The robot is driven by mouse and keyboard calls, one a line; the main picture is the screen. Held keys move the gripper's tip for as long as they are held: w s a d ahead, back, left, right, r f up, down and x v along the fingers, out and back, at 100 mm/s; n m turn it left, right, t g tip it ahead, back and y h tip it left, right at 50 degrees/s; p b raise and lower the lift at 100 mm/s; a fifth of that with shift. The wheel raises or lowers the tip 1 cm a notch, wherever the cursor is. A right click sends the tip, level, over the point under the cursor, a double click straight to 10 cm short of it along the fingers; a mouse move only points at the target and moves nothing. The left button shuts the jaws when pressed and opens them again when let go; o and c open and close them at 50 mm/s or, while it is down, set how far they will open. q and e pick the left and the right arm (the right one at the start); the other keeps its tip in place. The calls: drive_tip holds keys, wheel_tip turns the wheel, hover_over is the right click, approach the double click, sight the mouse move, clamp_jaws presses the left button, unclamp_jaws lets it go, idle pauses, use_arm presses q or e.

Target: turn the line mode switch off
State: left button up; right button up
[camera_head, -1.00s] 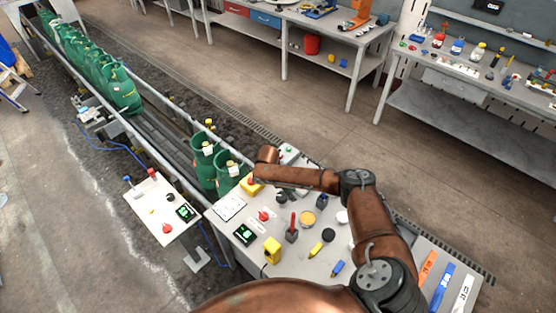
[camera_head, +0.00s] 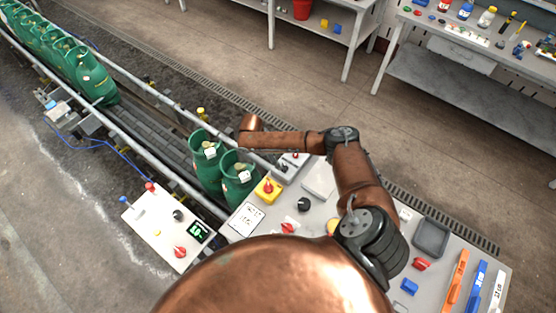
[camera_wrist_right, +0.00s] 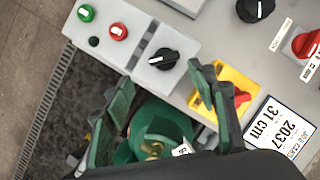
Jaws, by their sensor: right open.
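In the right wrist view, a grey box carries a black rotary selector (camera_wrist_right: 163,59) with a white mark, beside a red button (camera_wrist_right: 118,31) and a green button (camera_wrist_right: 85,13). I cannot read which control is the line mode switch. A red rotary switch on a yellow base (camera_wrist_right: 222,88) is to its right. My right gripper (camera_wrist_right: 160,80) is open and empty, its dark green fingers apart on either side of the selector's lower side in the picture; contact cannot be told. My left gripper is not visible.
Green gas cylinders (camera_head: 237,178) stand on the conveyor beside the console, one under the gripper in the wrist view. A black knob (camera_head: 303,204) and another red switch (camera_head: 288,228) are on the console. A separate white control panel (camera_head: 160,228) stands left.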

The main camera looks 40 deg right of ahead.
sight(285, 166)
drive_tip(key=s+d+f, duration=0.1)
drive_tip(key=s+f, duration=0.1)
drive_tip(key=s, duration=0.1)
drive_tip(key=shift+d+f, duration=0.35)
drive_tip(key=shift+f, duration=0.05)
drive_tip(key=shift+w+d+f, duration=0.1)
drive_tip(key=shift+w+f, duration=0.1)
drive_tip(key=shift+f, duration=0.3)
drive_tip(key=shift+w+d+f, duration=0.1)
drive_tip(key=shift+w+f, duration=0.1)
drive_tip(key=shift+f, duration=0.25)
drive_tip(key=shift+w+f, duration=0.1)
drive_tip(key=shift+f, duration=0.2)
drive_tip(key=shift+s+d+r, duration=0.1)
drive_tip(key=shift+s+r, duration=0.05)
drive_tip(key=shift+s, duration=0.1)
drive_tip(key=shift+c, duration=0.2)
drive_tip(key=shift+w, duration=0.25)
drive_tip(key=c, duration=0.5)
drive_tip(key=shift+s, duration=0.1)
drive_tip(key=c, duration=0.4)
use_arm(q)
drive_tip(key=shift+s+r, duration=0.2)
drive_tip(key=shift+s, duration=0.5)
use_arm(e)
drive_tip(key=shift+c, duration=1.1)
